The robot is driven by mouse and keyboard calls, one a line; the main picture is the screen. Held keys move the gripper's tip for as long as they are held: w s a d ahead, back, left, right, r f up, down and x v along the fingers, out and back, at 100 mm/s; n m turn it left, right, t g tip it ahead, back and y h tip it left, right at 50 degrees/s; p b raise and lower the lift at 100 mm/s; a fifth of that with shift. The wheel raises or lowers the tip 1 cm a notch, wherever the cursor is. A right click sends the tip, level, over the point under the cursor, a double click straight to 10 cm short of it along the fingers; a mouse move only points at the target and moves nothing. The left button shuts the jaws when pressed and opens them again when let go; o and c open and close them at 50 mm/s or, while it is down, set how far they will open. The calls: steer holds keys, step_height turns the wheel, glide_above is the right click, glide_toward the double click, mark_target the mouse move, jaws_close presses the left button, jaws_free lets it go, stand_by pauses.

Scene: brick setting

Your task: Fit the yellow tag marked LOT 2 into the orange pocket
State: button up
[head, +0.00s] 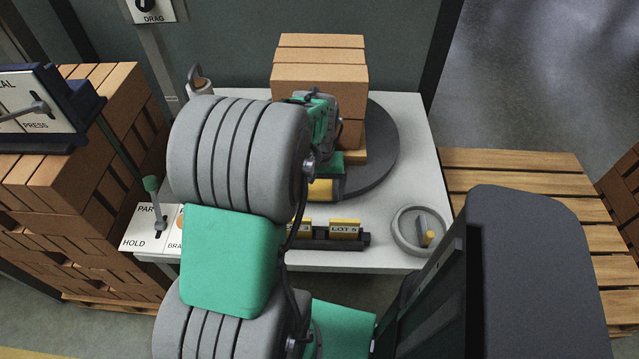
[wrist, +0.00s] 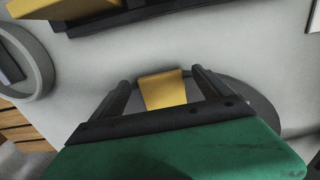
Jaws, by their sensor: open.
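My open gripper (wrist: 161,82) shows in the wrist view, with one finger on each side of a plain yellow piece (wrist: 163,91). No lettering shows on that piece, so I cannot tell whether it is the LOT 2 tag or whether the fingers touch it. In the head view my arm hides much of the gripper; a yellow piece (head: 320,189) shows just below its green part. A dark rack (head: 322,244) holds yellow tags, one reading LOT 5 (head: 345,229) and one partly hidden, ending in 3 (head: 304,227). I cannot make out the orange pocket.
Bricks (head: 318,80) are stacked on a dark turntable (head: 385,150) on the white table (head: 405,110). A round grey dish (head: 398,236) stands at the table's front right. A lever panel (head: 140,232) is at the left. My arm blocks the table's left middle.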

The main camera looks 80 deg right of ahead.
steer(key=shift+f, duration=0.1)
steer(key=shift+c, duration=0.2)
steer(key=c, duration=1.6)
